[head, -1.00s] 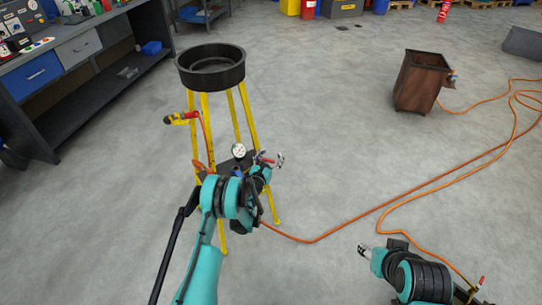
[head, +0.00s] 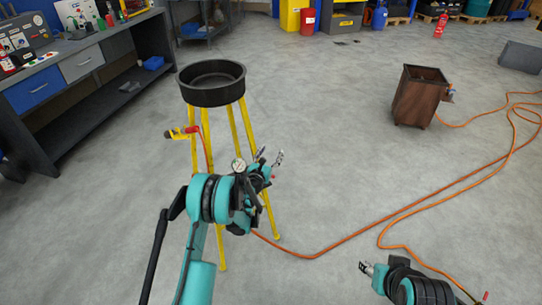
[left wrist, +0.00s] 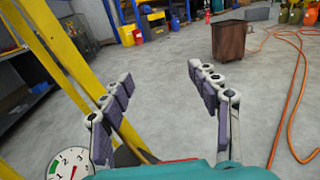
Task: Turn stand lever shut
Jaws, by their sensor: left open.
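The stand (head: 243,125) has yellow legs and carries a round black pan (head: 211,83). A white dial gauge (head: 238,165) sits low on it, partly behind my left arm; the gauge also shows in the left wrist view (left wrist: 70,165). My left gripper (head: 270,156) is open and empty beside the stand's right legs. In the left wrist view its fingers (left wrist: 160,85) are wide apart with bare floor between them. A small red part (head: 272,178) shows just below the gripper; I cannot tell whether it is the lever. My right gripper (head: 367,268) is low at right, away from the stand.
A yellow and red hand piece (head: 182,132) hangs at the stand's left. An orange hose (head: 350,236) runs over the floor to the right. A brown bin (head: 420,97) stands at back right, a workbench (head: 85,57) at left.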

